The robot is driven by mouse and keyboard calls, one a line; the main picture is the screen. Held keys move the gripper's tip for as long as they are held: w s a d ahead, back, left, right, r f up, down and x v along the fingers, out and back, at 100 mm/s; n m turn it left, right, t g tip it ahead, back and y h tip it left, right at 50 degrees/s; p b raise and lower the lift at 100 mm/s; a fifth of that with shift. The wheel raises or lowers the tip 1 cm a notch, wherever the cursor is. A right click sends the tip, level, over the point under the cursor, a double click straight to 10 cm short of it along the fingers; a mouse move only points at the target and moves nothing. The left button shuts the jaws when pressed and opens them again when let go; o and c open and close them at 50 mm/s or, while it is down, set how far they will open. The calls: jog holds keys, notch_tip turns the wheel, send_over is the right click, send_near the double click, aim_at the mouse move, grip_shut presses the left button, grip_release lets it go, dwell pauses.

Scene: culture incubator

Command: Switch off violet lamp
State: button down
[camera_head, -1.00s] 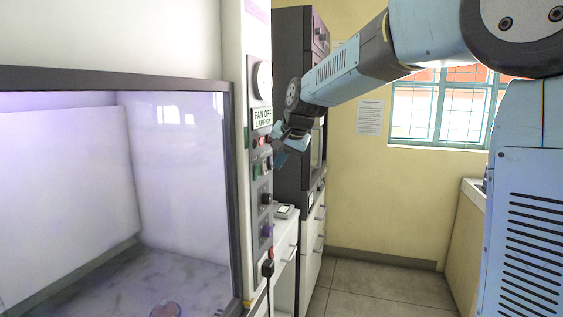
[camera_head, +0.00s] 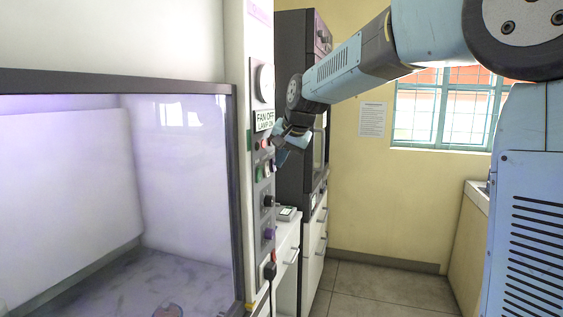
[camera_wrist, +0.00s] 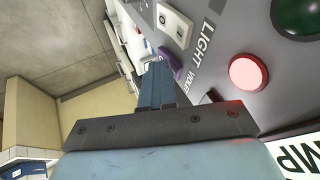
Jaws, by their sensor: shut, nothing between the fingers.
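The violet lamp's glow tints the glass-fronted cabinet (camera_head: 180,180) at left. Its grey control panel (camera_head: 262,220) carries a sign (camera_head: 264,120) reading FAN OFF and LAMP ON. A red button (camera_wrist: 248,73) glows in the wrist view, beside lettering (camera_wrist: 195,55) that reads LIGHT and VIOLET, partly cut off by my gripper. My gripper (camera_wrist: 157,72) is shut and empty, its fingertips close to the panel and to the left of the red button. In the head view my gripper (camera_head: 279,147) is beside the panel just below the sign. Whether it touches anything is unclear.
A green button (camera_wrist: 297,15), a white switch (camera_wrist: 175,22) and a purple socket (camera_wrist: 170,62) are on the panel. A dark tall appliance (camera_head: 295,60) stands behind my arm, above white drawers (camera_head: 287,265). The floor (camera_head: 380,288) at right is clear.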

jog(key=shift+a+r, duration=0.1)
jog(key=shift+r, duration=0.05)
jog(key=s+d+r, duration=0.6)
jog(key=d+r, duration=0.1)
jog(key=r, duration=0.1)
jog(key=shift+s+r, duration=0.15)
dwell(0.5)
jog(key=shift+s+d+f, duration=0.1)
jog(key=shift+s+f, duration=0.1)
jog(key=shift+f, duration=0.35)
